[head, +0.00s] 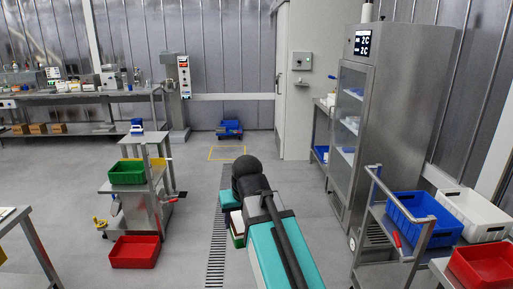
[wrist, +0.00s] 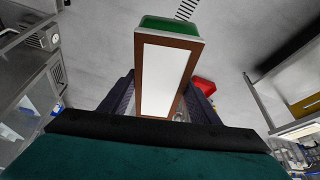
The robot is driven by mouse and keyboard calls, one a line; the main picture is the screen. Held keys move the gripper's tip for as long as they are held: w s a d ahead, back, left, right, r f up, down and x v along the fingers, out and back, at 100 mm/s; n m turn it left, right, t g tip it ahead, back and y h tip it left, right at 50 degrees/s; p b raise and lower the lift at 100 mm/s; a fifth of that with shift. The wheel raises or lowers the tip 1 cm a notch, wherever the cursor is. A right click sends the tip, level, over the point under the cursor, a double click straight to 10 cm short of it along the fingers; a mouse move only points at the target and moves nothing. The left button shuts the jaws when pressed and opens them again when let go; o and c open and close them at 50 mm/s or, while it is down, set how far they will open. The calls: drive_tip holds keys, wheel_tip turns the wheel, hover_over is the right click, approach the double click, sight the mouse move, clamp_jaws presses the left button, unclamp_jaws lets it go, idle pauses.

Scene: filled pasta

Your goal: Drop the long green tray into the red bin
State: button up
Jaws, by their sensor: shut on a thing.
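My gripper (wrist: 160,85) has its two dark fingers on either side of a long tray (wrist: 165,75), shut on it. The tray shows a white face, brown long sides and a green far end. In the head view my arm hides the gripper and most of the load; a small white and green part of it (head: 237,226) shows beside the arm. A red bin (head: 135,252) stands on the floor at the lower left, apart from the gripper. Another red bin (head: 482,266) is at the lower right edge. A red thing (wrist: 205,86) shows behind the tray in the wrist view.
A cart (head: 157,188) carries a green bin (head: 127,172) behind the floor red bin. At right are a trolley with a blue bin (head: 425,220), a white bin (head: 470,213) and a tall steel cabinet (head: 385,110). Floor left of my arm is clear around the drain grating (head: 217,245).

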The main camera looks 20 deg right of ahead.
drive_tip(key=shift+w+d, duration=0.15)
drive_tip(key=shift+d, duration=0.45)
drive_tip(key=s+d+m+g+h+b, duration=0.2)
drive_tip(key=d+m, duration=0.9)
drive_tip(key=d, duration=3.3)
drive_tip(key=s+d+m+g+h, duration=0.2)
drive_tip(key=s+d+m, duration=0.8)
drive_tip(key=s+d, duration=2.3)
drive_tip(key=shift+s+d+r+g, duration=0.2)
drive_tip(key=shift+s+d+g, duration=0.2)
drive_tip(key=shift+g, duration=0.4)
drive_tip(key=shift+a, duration=0.1)
drive_tip(key=shift+f+b, duration=0.55)
drive_tip(key=shift+f, duration=1.45)
